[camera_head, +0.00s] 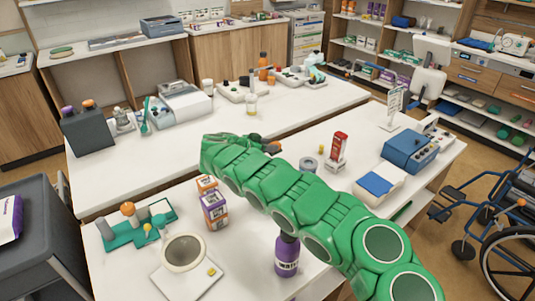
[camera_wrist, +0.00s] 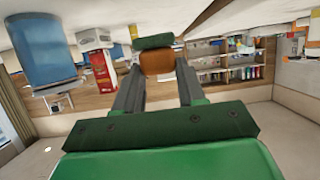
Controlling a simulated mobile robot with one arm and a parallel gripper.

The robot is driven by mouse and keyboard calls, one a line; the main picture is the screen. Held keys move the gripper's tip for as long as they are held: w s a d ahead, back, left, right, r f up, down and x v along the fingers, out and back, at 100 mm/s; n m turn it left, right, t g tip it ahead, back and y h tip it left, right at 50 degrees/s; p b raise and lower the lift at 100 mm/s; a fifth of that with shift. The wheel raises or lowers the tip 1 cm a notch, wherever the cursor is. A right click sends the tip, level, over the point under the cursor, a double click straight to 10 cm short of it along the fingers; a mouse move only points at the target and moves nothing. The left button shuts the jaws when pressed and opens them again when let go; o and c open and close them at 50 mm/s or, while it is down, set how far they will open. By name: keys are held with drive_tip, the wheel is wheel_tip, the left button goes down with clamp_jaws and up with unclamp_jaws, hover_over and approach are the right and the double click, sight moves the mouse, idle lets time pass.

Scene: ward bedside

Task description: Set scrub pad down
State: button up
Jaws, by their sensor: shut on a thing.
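My gripper (camera_wrist: 157,72) is shut on the scrub pad (camera_wrist: 158,60), a small block with an orange-brown layer and a dark green layer. The pad sits between the two grey fingertips in the wrist view. In the head view my green arm crosses the white near table (camera_head: 235,262), and the dark gripper shows only in part beyond the arm's bend. A small orange-brown patch beside it seems to be the pad. The gap between pad and tabletop cannot be told.
A red-and-white box (camera_head: 339,146), grey roll (camera_head: 308,164) and blue device (camera_head: 410,150) stand right of the gripper. Clear tabletop lies between some items.

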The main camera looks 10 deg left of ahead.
drive_tip(key=shift+w+a+f, duration=0.3)
drive_tip(key=shift+w+f, duration=0.3)
drive_tip(key=shift+f, duration=1.75)
drive_tip(key=shift+f, duration=0.45)
